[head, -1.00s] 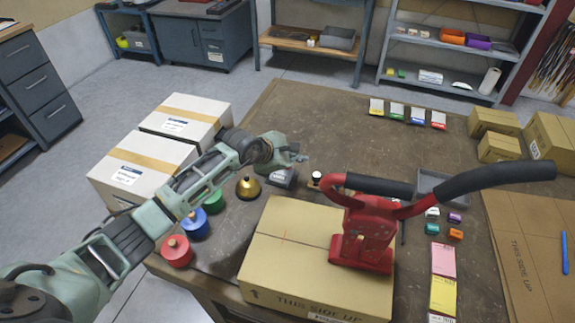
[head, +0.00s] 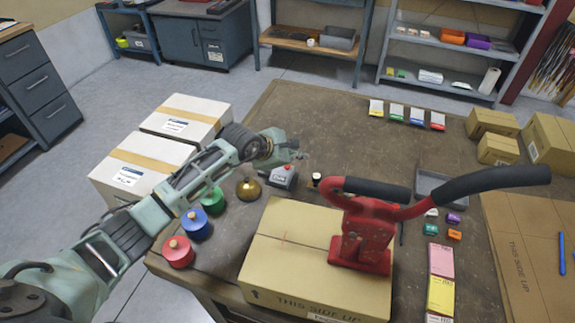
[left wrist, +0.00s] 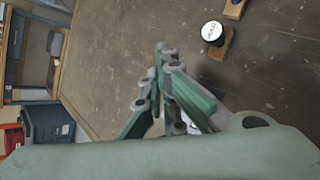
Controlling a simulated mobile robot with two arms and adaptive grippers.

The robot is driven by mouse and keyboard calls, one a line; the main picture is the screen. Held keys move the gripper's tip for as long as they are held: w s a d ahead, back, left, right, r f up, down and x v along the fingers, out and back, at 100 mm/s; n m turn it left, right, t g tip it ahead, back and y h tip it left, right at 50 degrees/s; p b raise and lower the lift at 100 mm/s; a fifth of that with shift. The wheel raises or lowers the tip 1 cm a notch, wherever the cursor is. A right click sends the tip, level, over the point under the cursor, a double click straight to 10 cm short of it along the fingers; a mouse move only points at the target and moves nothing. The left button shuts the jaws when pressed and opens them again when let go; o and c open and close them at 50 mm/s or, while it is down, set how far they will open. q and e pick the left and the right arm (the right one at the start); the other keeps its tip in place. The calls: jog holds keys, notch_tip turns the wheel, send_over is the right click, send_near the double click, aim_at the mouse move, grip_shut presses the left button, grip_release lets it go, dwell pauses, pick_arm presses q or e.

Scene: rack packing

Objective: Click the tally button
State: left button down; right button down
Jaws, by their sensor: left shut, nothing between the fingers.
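A small grey box with a red button on top (head: 283,178), seemingly the tally counter, stands on the brown table in the head view, right of a gold weight. My left gripper (head: 298,154) is shut and empty. It is just above and behind the counter in the picture; I cannot tell whether it touches it. In the left wrist view the closed fingers (left wrist: 165,55) point at the table, and a pale piece behind them is mostly hidden. My right gripper is not in view.
A black-and-white round stamp (head: 316,179) stands just right of the counter. A gold weight (head: 249,189) and coloured weights (head: 196,224) are on the left. A red tool with black handles (head: 365,235) stands on a carton (head: 290,265). The table's far middle is clear.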

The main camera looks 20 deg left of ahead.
pick_arm(q)
notch_tip(320, 180, up, 5)
jog(key=p, duration=0.3)
dwell(0.5)
dwell(0.4)
